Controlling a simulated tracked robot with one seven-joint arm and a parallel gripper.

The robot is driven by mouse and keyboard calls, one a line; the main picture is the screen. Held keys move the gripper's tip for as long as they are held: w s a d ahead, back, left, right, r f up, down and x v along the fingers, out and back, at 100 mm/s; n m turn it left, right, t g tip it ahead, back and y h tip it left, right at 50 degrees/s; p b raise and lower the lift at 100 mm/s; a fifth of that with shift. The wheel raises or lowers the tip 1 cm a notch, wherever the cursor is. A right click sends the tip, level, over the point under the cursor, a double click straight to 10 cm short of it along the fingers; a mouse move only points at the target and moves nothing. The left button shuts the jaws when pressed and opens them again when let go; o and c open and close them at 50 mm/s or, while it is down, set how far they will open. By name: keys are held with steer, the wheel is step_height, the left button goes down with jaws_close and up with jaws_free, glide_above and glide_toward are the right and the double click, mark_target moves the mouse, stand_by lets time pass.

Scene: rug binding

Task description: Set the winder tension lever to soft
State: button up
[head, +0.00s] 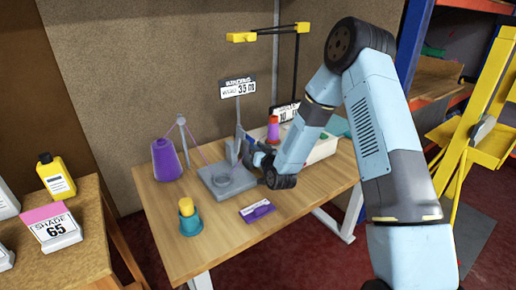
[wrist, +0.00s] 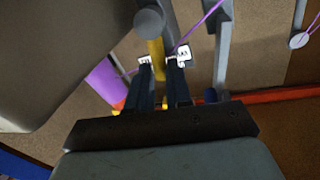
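The winder (head: 228,182) is a grey plate with a round disc and a grey upright (head: 232,152), standing on the wooden table. In the wrist view a grey round-ended part (wrist: 149,21) with a yellow bar (wrist: 155,58) shows just beyond my fingertips; it looks like the tension lever, but I cannot be sure. Small white labels (wrist: 184,54) sit beside it, their words too small to read. My gripper (wrist: 160,72) has its two dark fingers apart with a narrow gap, nothing clearly held. In the head view my gripper (head: 246,149) is right beside the upright, and the lever cannot be made out.
A purple yarn cone (head: 166,160) stands left of the winder, its thread running over a guide. A sign (head: 238,88) rises behind.

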jaws_close()
steer(key=shift+d, duration=0.1)
steer(key=shift+s+a+f+n+t+y, duration=0.15)
steer(key=shift+s+a+f+n+y, duration=0.3)
steer(key=shift+n, duration=1.15)
steer(key=shift+s+a+n+t+y, duration=0.1)
steer(key=shift+s+a+n+t, duration=0.15)
steer(key=shift+a+n, duration=0.9)
steer(key=shift+s+a+f+n+t+y, duration=0.1)
steer(key=shift+s+f+n+y, duration=0.25)
steer(key=shift+n, duration=1.7)
steer(key=shift+s+r, duration=0.1)
steer(key=shift+o, duration=2.3)
jaws_free()
steer(key=shift+a, duration=0.1)
